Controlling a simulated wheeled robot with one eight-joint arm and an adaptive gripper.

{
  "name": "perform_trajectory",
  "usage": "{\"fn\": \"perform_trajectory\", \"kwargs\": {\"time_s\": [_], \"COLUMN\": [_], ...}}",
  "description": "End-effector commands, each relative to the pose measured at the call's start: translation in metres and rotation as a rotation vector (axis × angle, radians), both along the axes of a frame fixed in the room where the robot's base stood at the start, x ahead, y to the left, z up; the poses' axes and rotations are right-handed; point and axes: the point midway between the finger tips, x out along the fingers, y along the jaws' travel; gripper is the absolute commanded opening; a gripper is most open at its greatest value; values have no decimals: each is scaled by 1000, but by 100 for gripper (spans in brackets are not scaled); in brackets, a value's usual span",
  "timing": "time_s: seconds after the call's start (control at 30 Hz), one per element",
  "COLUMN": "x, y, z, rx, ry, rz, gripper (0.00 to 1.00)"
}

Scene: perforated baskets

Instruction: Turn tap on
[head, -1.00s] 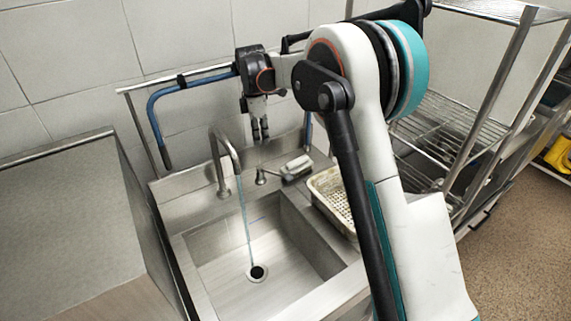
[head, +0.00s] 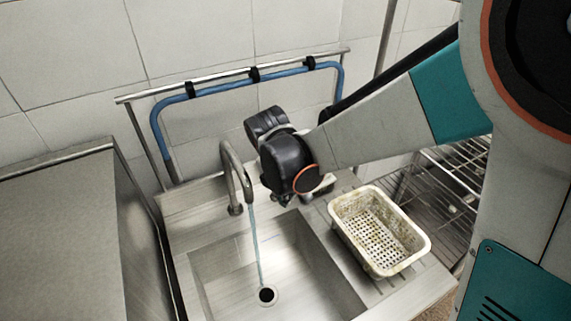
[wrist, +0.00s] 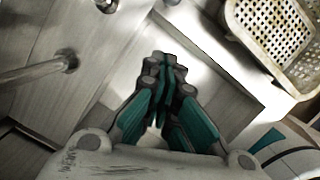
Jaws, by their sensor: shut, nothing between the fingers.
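The tap (head: 233,172) is a curved metal spout at the back of the steel sink (head: 205,262). A thin stream of water (head: 256,235) runs from it towards the drain (head: 267,295). The spout also shows at the left of the wrist view (wrist: 40,70). A small round metal part (wrist: 107,5) shows at the top edge there; I cannot tell whether it is the tap's lever, and in the head view my wrist hides the area right of the spout. My gripper (wrist: 165,65) is shut and empty, to the right of the spout; its fingers are mostly hidden in the head view.
A perforated basket (head: 428,243) stands on the drainboard right of the basin. A blue hose (head: 215,85) hangs on a rail along the tiled wall. A grey worktop (head: 55,230) is at the left, and wire shelving (head: 455,165) is at the right.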

Motion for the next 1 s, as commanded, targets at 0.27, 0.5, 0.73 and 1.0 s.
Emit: {"fn": "perform_trajectory", "kwargs": {"time_s": [0.27,0.5,0.73,1.0], "x": [10,28,40,41], "y": [-9,-26,-37,-38], "z": [-58,-78,-80,-79], "rx": [1,1,0,1], "ry": [0,1,1,1], "rz": [-2,-5,-3,-1], "gripper": [0,0,0,0]}}
